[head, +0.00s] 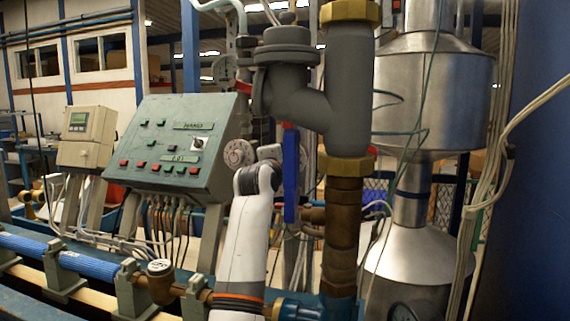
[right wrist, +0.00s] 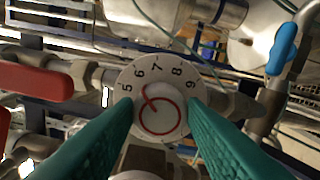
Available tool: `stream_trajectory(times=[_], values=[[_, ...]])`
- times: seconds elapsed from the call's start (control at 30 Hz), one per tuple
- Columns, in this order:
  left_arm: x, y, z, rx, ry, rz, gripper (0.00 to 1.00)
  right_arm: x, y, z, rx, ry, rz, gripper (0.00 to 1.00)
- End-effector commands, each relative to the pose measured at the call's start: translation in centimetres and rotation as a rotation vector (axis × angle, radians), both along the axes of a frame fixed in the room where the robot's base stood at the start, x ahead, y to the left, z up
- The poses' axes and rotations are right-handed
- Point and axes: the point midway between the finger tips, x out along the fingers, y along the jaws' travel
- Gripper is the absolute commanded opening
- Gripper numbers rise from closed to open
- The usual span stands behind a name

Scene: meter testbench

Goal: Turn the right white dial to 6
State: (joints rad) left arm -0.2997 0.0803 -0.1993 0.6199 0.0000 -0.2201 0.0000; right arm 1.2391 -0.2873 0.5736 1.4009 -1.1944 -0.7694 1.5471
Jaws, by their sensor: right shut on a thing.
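A round white dial (right wrist: 150,78) with numbers 5 to 9 showing along its upper edge is in the middle of the right wrist view. Its red curved line has its upper-left end near the 6. My right gripper (right wrist: 162,112) has its two green fingers on either side of this dial, closed on it. In the head view, a white dial (head: 238,153) with a red mark shows at the right edge of the green control panel, just left of my right gripper (head: 268,153). The fingertips are hard to make out there. My left gripper is in neither view.
A blue upright bar (head: 291,175) and a thick grey and brass pipe (head: 345,90) stand close to the right of my right gripper. The green control panel (head: 170,125) is to the left. In the right wrist view, a red handle (right wrist: 38,84) is at left and a blue handle (right wrist: 282,48) at right.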

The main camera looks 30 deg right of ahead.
Motion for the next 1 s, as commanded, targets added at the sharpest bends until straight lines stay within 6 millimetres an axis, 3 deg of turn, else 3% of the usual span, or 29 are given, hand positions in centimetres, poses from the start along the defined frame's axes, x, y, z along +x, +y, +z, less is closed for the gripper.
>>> stream_trajectory(times=[0.47, 0.5, 0.6, 1.0], values=[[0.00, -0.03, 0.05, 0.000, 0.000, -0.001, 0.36, 0.01, 0.11, 0.70, 0.001, -0.023, 0.004, 0.15], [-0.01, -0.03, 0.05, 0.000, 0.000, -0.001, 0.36, 0.01, 0.11, 0.71, 0.001, -0.023, 0.004, 0.41], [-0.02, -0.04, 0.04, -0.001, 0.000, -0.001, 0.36, 0.00, 0.09, 0.61, 0.002, -0.021, 0.004, 0.57], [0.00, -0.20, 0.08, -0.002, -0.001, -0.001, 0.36, -0.08, -0.14, 0.31, 0.006, -0.016, 0.001, 0.59]])
